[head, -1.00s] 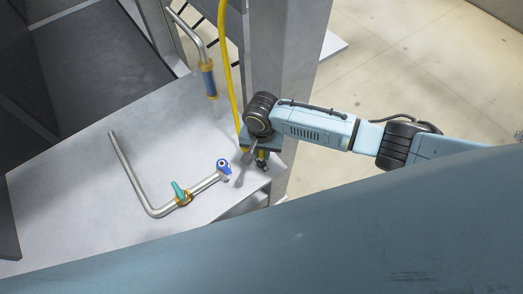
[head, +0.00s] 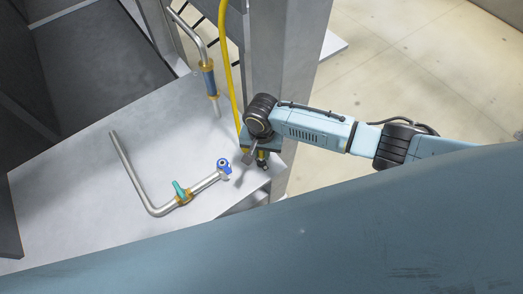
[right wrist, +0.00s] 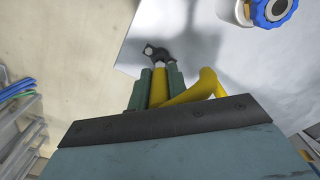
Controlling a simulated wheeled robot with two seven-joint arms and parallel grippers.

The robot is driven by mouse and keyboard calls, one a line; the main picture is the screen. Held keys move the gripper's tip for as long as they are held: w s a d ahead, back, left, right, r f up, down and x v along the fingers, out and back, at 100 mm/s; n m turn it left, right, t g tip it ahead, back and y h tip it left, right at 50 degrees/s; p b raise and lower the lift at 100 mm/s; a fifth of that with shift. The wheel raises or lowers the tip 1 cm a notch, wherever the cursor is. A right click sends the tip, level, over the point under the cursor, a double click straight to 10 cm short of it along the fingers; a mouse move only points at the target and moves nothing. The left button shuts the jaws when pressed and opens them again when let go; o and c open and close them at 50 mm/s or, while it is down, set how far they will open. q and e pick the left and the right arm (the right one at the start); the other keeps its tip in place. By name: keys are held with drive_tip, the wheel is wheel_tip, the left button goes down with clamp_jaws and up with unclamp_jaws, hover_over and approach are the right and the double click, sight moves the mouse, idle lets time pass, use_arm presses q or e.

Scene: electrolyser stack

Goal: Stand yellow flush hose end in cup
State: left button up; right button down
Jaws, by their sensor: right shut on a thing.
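The yellow flush hose (head: 228,80) hangs down beside a grey post and runs to my right gripper (head: 256,158) near the front right corner of the grey surface. In the right wrist view, the gripper's two green-grey fingers (right wrist: 157,88) are shut on the yellow hose end (right wrist: 158,86). A black fitting (right wrist: 156,54) sticks out past the fingertips, over the edge area of the surface. The hose bends back to the right of the fingers. Whether the fitting touches the surface cannot be told. I cannot make out a cup in either view. My left gripper is not in view.
An L-shaped steel pipe (head: 133,172) with a green-handled valve (head: 180,190) and a blue-ringed end (head: 223,166) lies left of the gripper. A second pipe with a blue sleeve (head: 208,78) stands behind. The grey post (head: 292,65) is close behind the gripper.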

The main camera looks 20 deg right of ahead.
drive_tip(key=shift+f+b, duration=0.55)
drive_tip(key=shift+f, duration=0.4)
drive_tip(key=c, duration=1.2)
unclamp_jaws()
drive_tip(key=shift+c, duration=0.2)
wheel_tip(320, 180, up, 14)
drive_tip(key=p, duration=0.2)
drive_tip(key=shift+f+p, duration=0.25)
drive_tip(key=shift+p, duration=0.05)
